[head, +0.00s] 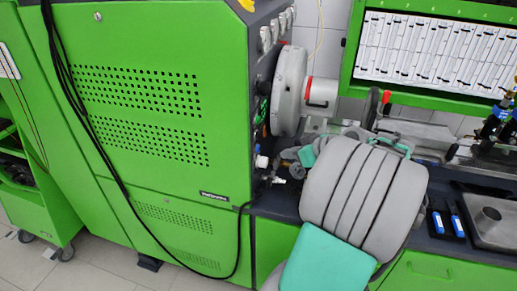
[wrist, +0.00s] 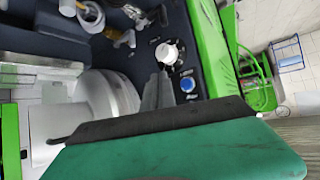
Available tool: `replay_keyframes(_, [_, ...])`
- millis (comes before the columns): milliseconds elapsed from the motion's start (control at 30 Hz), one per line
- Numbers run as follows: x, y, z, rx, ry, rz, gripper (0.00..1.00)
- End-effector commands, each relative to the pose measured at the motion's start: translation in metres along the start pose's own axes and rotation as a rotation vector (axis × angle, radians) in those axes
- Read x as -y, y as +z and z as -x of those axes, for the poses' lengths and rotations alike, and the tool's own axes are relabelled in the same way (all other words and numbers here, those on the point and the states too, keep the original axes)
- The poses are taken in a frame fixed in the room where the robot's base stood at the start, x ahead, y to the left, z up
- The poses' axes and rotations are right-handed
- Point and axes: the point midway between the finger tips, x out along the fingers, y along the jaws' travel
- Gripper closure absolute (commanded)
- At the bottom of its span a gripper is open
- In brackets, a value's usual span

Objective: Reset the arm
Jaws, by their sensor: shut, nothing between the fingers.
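My arm, grey with teal covers, rises in the lower middle of the head view, in front of the green test machine (head: 150,120) and the bench. It hides part of the bench top, and I cannot make out my gripper there. In the wrist view, my gripper's grey fingers (wrist: 158,90) stick up past the teal and dark cover of my wrist. The fingers are together, with nothing seen between them. They point at the dark panel of the machine, near a white knob (wrist: 167,54) and a blue knob (wrist: 188,85). I cannot tell how far off the panel is.
A round grey housing (head: 290,90) juts from the machine's right side; it also shows in the wrist view (wrist: 110,95). A black cable (head: 110,180) hangs down the machine's front. Blue-handled tools (head: 447,222) and a metal tray (head: 490,218) are right of my arm.

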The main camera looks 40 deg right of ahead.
Motion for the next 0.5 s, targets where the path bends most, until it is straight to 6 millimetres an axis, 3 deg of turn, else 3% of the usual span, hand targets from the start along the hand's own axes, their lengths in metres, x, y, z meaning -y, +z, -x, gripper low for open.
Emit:
replay_keyframes(167, [0.000,0.000,0.000,0.000,0.000,-0.012,1.00])
replay_keyframes(267, [0.004,0.012,0.000,0.047,-0.015,-0.148,1.00])
replay_keyframes(367, [-0.003,0.064,0.001,0.199,0.033,-0.380,1.00])
replay_keyframes(500, [0.006,0.134,0.009,0.383,0.105,-0.649,1.00])
